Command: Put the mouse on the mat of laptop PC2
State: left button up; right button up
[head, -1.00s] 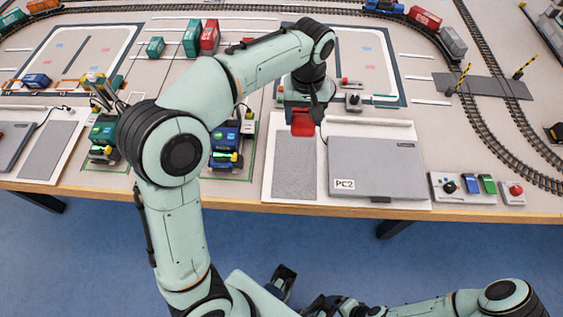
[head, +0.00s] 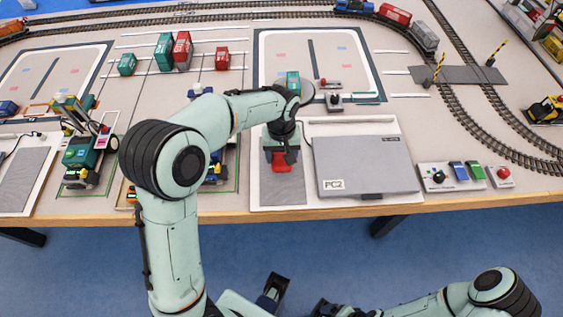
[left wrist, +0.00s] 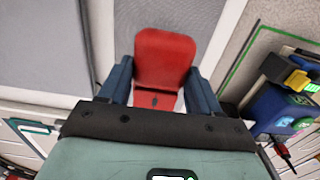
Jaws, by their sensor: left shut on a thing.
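The mouse is red. In the head view the red mouse (head: 281,163) sits under my left gripper (head: 281,155), over the far part of PC2's grey mat (head: 281,190). In the left wrist view the mouse (left wrist: 164,62) is held between the two blue fingers of my left gripper (left wrist: 162,85), and the mat (left wrist: 170,14) shows beyond it. I cannot tell whether the mouse touches the mat. Laptop PC2 (head: 362,168) is closed, right of the mat. A black part, perhaps my right gripper (head: 272,291), shows low in the head view; its jaws are unclear.
A control box with a knob and buttons (head: 450,175) and a red-button box (head: 499,176) stand right of the laptop. A green vehicle (head: 84,155) stands to the left. A small box (head: 333,101) lies behind the laptop. The table's front edge (head: 330,209) is close.

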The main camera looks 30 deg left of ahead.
aim_at(281, 163)
pick_arm(q)
jog(key=shift+f, duration=2.1)
jog(key=shift+f+b, duration=0.1)
jog(key=shift+b, duration=0.2)
jog(key=o, duration=1.1)
notch_tip(281, 163, up, 12)
jog(key=shift+r+p, duration=0.1)
jog(key=shift+p, duration=0.8)
